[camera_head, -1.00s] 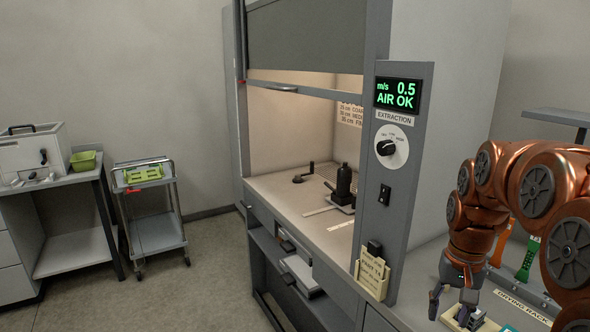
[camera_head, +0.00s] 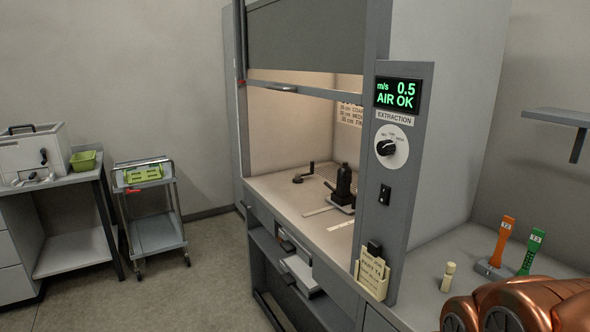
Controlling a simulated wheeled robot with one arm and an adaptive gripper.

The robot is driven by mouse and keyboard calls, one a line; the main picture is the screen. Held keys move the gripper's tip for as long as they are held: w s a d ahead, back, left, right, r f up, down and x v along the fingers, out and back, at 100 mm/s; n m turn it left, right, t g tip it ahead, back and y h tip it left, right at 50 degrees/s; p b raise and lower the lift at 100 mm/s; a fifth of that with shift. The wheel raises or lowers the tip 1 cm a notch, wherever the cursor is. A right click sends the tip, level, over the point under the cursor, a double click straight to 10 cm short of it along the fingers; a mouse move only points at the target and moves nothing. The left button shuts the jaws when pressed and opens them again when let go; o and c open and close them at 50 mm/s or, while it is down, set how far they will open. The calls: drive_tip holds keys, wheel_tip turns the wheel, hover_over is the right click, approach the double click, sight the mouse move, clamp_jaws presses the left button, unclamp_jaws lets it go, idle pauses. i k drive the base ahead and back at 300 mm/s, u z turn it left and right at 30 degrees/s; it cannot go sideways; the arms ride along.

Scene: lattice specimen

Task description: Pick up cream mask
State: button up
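I cannot make out a cream mask with certainty. A small cream cylinder (camera_head: 448,277) with a lighter top stands upright on the grey bench at the right.
An orange tool (camera_head: 502,241) and a green tool (camera_head: 530,255) stand upright in a grey holder (camera_head: 490,270) beside my arm. A shelf (camera_head: 555,117) juts from the wall above. A black device (camera_head: 343,185) stands in the fume hood. A trolley (camera_head: 157,232) stands at the left.

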sight(450, 269)
drive_tip(key=z, duration=0.3)
drive_tip(key=i, duration=0.4)
drive_tip(key=u, duration=0.25)
